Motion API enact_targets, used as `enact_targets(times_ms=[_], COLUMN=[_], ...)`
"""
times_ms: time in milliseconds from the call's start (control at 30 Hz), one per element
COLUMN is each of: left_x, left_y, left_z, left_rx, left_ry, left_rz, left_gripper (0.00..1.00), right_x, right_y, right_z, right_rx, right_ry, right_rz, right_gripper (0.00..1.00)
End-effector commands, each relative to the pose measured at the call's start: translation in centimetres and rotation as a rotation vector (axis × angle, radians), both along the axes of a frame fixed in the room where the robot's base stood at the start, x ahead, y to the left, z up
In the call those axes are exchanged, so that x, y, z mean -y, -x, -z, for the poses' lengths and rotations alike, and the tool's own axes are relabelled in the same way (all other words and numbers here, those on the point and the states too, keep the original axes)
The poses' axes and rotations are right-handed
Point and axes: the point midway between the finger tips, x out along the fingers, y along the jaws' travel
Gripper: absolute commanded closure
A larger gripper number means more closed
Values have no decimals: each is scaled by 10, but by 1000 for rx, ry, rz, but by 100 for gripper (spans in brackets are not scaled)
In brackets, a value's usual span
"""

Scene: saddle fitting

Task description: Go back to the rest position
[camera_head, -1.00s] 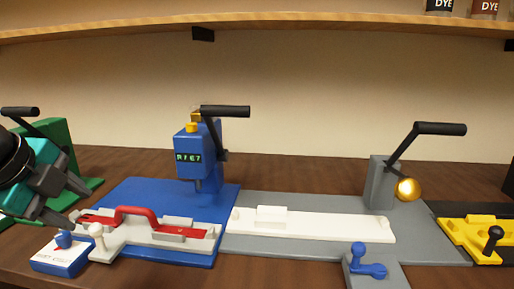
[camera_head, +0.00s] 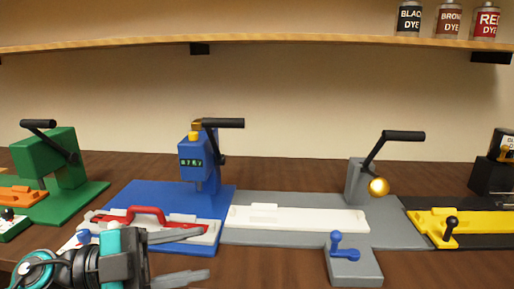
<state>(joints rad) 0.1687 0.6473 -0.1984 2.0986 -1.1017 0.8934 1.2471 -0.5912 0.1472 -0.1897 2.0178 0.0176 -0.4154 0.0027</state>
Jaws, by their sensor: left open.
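My left gripper (camera_head: 180,256) is low at the left front, in front of the blue station (camera_head: 222,205). Its jaws are open, pointing right, with nothing between them. It covers part of the station's front left corner and most of the small block there. A white fixture with a red handle (camera_head: 147,213) lies on the blue base, behind the gripper. My right gripper is not in view.
A grey station (camera_head: 400,235) with a white plate (camera_head: 300,220) and black lever is in the middle. A green press (camera_head: 62,165) stands left, and a yellow fixture (camera_head: 470,227) right. Dye cans (camera_head: 448,20) stand on the shelf (camera_head: 300,44) above.

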Motion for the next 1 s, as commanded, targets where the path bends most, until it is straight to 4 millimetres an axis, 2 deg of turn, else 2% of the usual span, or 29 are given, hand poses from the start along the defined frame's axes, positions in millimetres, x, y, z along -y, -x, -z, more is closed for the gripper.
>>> enact_targets(times_ms=[33,67,167,267,300,367,400,500,600,700,800,1000], left_x=[-1,-5,-27,-54,-64,-76,-81,-86,-84,-80,-77,-77], left_y=[-6,-12,-33,-45,-43,-34,-24,9,42,65,77,79], left_z=[-5,-5,14,64,91,135,163,222,262,285,295,298], left_rx=[-37,-55,-154,-319,-402,-535,-620,-811,-961,-1055,-1100,-1108], left_ry=[148,223,414,496,495,466,432,331,237,172,141,131], left_rz=[-76,-135,-382,-671,-787,-940,-1021,-1160,-1229,-1257,-1265,-1266], left_gripper=[52,52,52,52,52,52,52,52,52,52,52,52], right_x=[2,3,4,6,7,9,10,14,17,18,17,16], right_y=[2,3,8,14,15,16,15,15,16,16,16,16], right_z=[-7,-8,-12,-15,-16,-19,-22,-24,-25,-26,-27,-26], right_rx=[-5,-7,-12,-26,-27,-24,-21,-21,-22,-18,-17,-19], right_ry=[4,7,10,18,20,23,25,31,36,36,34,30], right_rz=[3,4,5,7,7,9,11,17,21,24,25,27], right_gripper=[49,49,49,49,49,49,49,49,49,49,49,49])
